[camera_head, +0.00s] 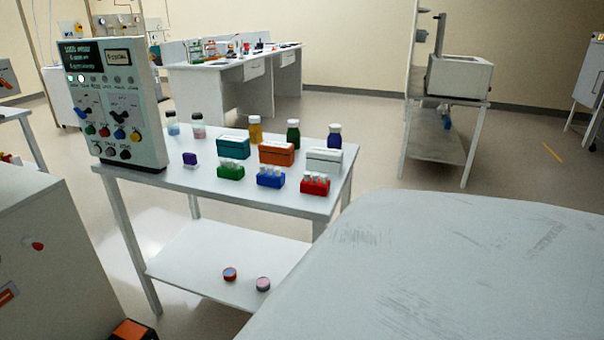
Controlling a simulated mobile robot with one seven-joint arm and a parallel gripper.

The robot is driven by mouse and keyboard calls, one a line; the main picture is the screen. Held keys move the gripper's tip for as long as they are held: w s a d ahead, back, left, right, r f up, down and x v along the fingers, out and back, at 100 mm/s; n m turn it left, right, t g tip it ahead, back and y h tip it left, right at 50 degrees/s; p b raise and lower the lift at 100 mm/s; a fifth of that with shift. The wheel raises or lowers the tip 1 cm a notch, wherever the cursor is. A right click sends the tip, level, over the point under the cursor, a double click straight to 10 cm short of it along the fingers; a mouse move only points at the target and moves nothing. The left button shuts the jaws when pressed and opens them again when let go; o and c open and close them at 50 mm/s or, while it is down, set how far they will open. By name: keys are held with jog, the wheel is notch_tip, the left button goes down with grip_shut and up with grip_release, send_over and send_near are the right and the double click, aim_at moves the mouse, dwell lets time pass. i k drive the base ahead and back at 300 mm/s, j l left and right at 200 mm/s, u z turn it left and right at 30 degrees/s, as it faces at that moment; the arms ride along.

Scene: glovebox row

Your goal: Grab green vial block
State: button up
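The green vial block (231,172) sits on the white two-level table (182,182), near its front edge. It holds several small white-capped vials. A blue vial block (270,178) and a red vial block (315,184) stand in a row to its right.
An orange box (277,153), a white box (324,161) and several bottles stand behind the blocks. A control panel (113,103) fills the table's left end. A large pale surface (450,270) covers the lower right. Two round dishes lie on the lower shelf (200,262).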

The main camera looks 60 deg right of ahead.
aim_at(228, 171)
jog(key=z, duration=1.6)
